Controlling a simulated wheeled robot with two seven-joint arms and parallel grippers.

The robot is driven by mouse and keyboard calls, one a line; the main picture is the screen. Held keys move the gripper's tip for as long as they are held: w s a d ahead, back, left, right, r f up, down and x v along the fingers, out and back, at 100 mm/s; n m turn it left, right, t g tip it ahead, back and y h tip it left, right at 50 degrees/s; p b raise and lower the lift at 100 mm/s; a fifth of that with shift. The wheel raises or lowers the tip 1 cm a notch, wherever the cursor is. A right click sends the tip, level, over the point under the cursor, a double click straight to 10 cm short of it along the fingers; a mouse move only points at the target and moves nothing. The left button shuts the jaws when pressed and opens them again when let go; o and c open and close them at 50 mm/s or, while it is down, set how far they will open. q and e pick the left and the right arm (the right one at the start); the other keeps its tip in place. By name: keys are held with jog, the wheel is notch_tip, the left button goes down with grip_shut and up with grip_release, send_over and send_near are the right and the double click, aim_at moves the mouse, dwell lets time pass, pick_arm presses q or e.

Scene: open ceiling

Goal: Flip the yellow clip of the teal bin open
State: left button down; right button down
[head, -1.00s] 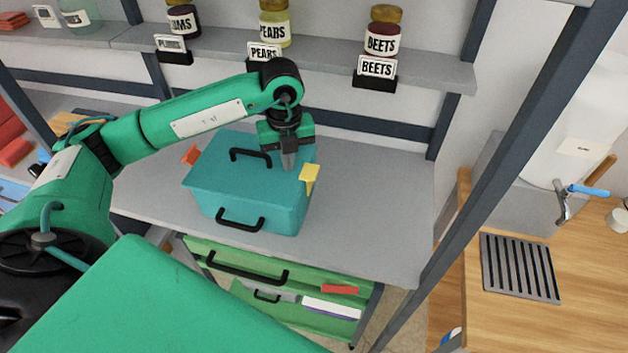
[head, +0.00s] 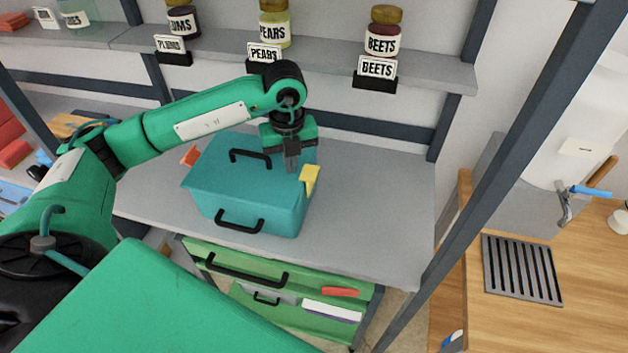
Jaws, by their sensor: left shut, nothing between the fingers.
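The teal bin (head: 245,197) stands on the grey counter with its lid on; it has a black handle on top and one on its front. The yellow clip (head: 310,178) sits at the bin's right end, at the lid's edge. An orange clip (head: 190,156) is at the left end. My left gripper (head: 291,166) points down above the right part of the lid, just behind and left of the yellow clip. Its fingers are shut and empty. Whether the fingertips touch the lid or clip I cannot tell. My right gripper is not in view.
A shelf (head: 330,66) with labelled jars runs above and behind the bin. The grey counter (head: 390,210) is clear to the right of the bin. Below is a partly open green drawer (head: 290,311). A dark post (head: 490,150) rises at the right.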

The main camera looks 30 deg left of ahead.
aim_at(314, 173)
pick_arm(q)
jog(key=shift+w+d, duration=0.25)
jog(key=shift+d, duration=0.7)
jog(key=shift+w+d, duration=0.25)
jog(key=shift+d, duration=0.7)
jog(key=shift+w+d+f, duration=0.1)
jog(key=shift+d+f, duration=0.05)
jog(key=shift+d, duration=0.5)
jog(key=shift+a+r+p, duration=0.2)
jog(key=shift+r+p, duration=0.4)
jog(key=shift+r, duration=0.6)
jog(key=shift+a+r+p, duration=0.2)
jog(key=shift+r+p, duration=0.4)
jog(key=shift+r, duration=0.55)
jog(key=shift+a+r+p, duration=0.2)
jog(key=shift+r+p, duration=0.4)
jog(key=shift+r, duration=0.6)
jog(key=shift+f, duration=0.1)
